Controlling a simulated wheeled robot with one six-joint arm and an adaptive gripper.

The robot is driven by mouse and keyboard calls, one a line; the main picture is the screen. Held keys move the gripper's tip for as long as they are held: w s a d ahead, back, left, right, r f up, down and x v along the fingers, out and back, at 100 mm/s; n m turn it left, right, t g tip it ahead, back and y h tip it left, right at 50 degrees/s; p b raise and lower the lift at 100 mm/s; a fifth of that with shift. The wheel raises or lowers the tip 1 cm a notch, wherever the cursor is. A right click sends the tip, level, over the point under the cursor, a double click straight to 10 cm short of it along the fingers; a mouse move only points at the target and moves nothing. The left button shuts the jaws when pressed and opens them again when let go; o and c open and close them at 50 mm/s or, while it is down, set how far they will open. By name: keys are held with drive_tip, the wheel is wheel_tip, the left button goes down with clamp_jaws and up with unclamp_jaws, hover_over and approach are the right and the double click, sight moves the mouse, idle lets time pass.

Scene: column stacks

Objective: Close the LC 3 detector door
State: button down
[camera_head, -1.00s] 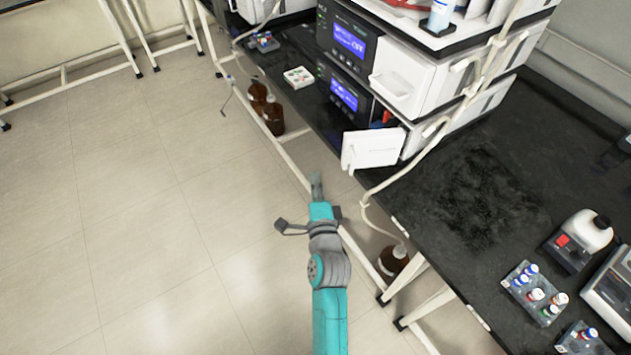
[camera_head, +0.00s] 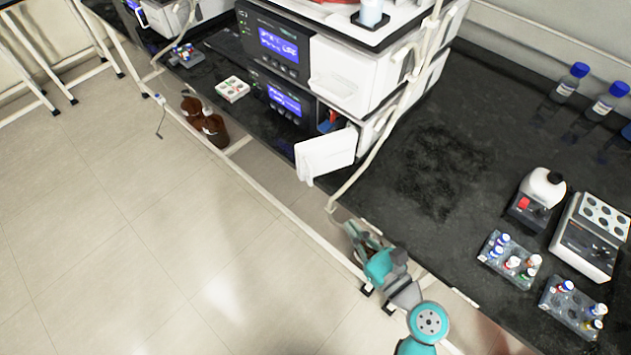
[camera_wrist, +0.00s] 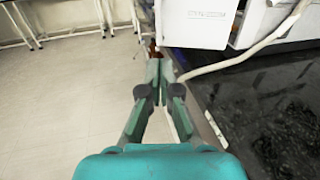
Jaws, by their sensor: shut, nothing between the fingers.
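The white detector door (camera_head: 327,155) hangs open at the lower front of the instrument stack (camera_head: 300,70), swung out over the bench's front edge. In the wrist view the door (camera_wrist: 195,24) is a white panel with small print, just ahead of the fingertips. My gripper (camera_head: 354,232) is in front of the bench edge, below and a little right of the door in the head view. In the wrist view my gripper (camera_wrist: 159,66) is shut and empty, its tips close to the door's lower left. Whether they touch it, I cannot tell.
A pale tube (camera_head: 372,165) runs down beside the door and over the bench edge; it also shows in the wrist view (camera_wrist: 235,60). Brown bottles (camera_head: 214,128) stand below the bench at left. Vial racks (camera_head: 510,257) sit on the black bench (camera_head: 470,150) at right. The floor at left is clear.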

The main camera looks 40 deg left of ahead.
drive_tip(key=x, duration=1.4)
drive_tip(key=shift+s+a+r, duration=0.1)
drive_tip(key=shift+a, duration=0.05)
